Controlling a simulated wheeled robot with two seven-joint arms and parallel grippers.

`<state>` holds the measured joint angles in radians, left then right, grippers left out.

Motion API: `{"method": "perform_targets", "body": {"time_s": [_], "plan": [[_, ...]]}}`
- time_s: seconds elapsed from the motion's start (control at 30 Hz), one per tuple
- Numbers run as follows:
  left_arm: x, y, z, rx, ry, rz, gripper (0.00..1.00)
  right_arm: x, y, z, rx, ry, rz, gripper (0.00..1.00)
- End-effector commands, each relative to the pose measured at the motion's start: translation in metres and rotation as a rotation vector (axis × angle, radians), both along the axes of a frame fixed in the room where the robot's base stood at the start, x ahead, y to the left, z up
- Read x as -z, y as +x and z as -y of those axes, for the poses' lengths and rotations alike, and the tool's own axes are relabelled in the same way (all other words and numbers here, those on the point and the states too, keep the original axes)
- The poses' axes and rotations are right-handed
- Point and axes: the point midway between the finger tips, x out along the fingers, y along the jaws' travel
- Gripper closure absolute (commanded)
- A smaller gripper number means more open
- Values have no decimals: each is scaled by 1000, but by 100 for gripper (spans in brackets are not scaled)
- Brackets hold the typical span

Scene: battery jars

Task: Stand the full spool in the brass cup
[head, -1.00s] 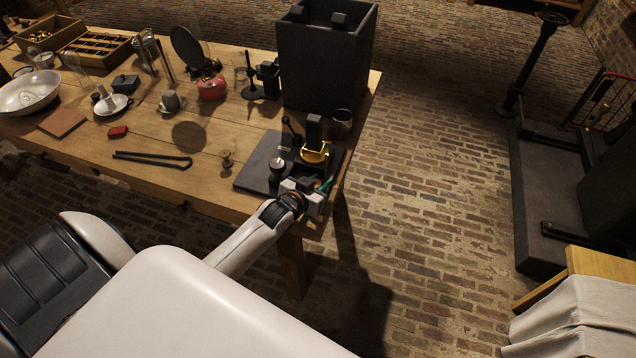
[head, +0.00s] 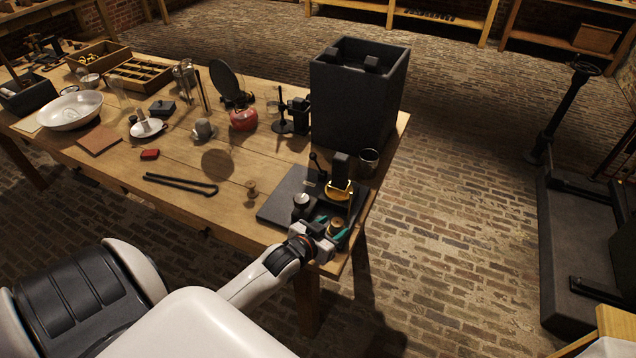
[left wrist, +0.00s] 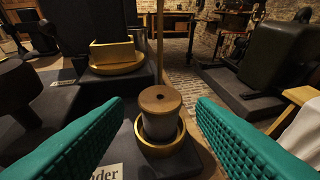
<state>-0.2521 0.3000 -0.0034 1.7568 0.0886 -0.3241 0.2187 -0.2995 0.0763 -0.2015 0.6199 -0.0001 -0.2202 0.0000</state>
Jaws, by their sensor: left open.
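The full spool (left wrist: 160,112), with a wooden top and grey winding, stands upright in the brass cup (left wrist: 160,148) in the left wrist view. Its lower end is hidden inside the cup's rim. The spool's wooden top (head: 337,223) also shows in the head view, at the front right of the dark base. My left gripper (head: 331,228) is open. Its teal fingers stand apart on either side of the spool, with clear gaps in the left wrist view (left wrist: 160,138). My right gripper is out of view.
A dark base plate (head: 277,208) carries a black-knobbed post and a yellow block in a brass dish (head: 339,191). A small wooden spool (head: 251,188) stands on the table to its left. Black tongs (head: 180,184) lie further left. A tall dark box (head: 355,100) stands behind.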

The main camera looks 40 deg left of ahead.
Motion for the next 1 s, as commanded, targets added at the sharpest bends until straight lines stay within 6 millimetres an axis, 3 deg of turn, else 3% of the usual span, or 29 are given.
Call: {"method": "perform_targets", "body": {"time_s": [0.2,0.4,1.0], "plan": [[-17,-43,0,0,1,-2,49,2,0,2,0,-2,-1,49],[-26,-63,0,-1,0,0,49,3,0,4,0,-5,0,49],[-28,-66,1,0,0,0,49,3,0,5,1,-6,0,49]]}}
